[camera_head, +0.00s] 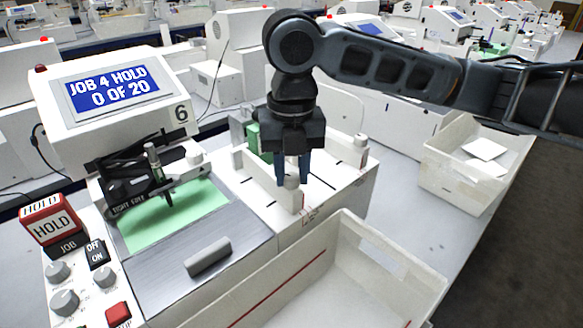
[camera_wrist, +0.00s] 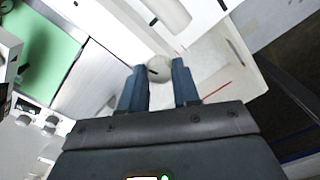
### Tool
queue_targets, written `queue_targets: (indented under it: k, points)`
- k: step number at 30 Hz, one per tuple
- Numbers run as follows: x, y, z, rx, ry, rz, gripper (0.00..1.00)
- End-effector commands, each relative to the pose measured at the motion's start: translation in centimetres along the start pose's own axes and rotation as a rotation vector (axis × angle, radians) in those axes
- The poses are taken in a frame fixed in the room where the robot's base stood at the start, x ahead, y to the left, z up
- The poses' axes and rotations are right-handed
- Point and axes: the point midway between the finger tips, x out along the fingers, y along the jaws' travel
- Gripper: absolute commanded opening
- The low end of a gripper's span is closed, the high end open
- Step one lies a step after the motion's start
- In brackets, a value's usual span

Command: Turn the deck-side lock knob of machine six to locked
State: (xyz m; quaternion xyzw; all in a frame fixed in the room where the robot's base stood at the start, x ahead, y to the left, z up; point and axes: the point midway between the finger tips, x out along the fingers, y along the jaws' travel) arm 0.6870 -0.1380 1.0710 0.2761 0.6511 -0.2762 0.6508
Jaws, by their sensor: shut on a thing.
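Machine six (camera_head: 110,90) stands at the left, with a "6" beside a screen reading "JOB 4 HOLD 0 OF 20". Its deck holds a green sheet (camera_head: 172,214). A pale round knob (camera_head: 292,183) stands on the white unit just right of the deck. My gripper (camera_head: 291,178) points straight down over it, with blue fingers on both sides. In the wrist view the knob (camera_wrist: 158,69) sits between the fingertips (camera_wrist: 160,74), a short dark mark on its top. My gripper is shut on this knob. The fingers hide part of its sides, and I cannot read any lock labels.
Another pale knob (camera_head: 362,143) stands at the white unit's far right. An open white bin (camera_head: 385,262) is in front, and another bin (camera_head: 440,165) with papers is at the right. A red HOLD block (camera_head: 50,218) and grey dials (camera_head: 62,300) are at the left.

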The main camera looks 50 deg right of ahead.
Motion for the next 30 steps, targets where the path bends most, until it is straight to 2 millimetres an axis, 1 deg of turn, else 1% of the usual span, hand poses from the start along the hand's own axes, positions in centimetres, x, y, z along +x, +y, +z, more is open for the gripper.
queue_targets:
  k: [6, 9, 13, 20, 21, 28, 30]
  points:
    - [-0.1, 0.08, -0.01, 0.217, 0.001, 0.003, 0.01]
    - [-0.09, 0.06, 0.01, 0.282, 0.001, 0.002, 0.01]
    - [-0.08, 0.04, 0.05, 0.314, -0.001, 0.002, 0.0]
    - [-0.08, 0.03, 0.06, 0.314, -0.002, 0.001, 0.01]
    - [-0.08, 0.03, 0.06, 0.313, -0.002, 0.001, 0.34]
    - [-0.05, 0.03, 0.03, 0.312, -0.001, 0.001, 0.56]
    - [-0.04, 0.03, 0.03, 0.311, -0.001, 0.001, 0.57]
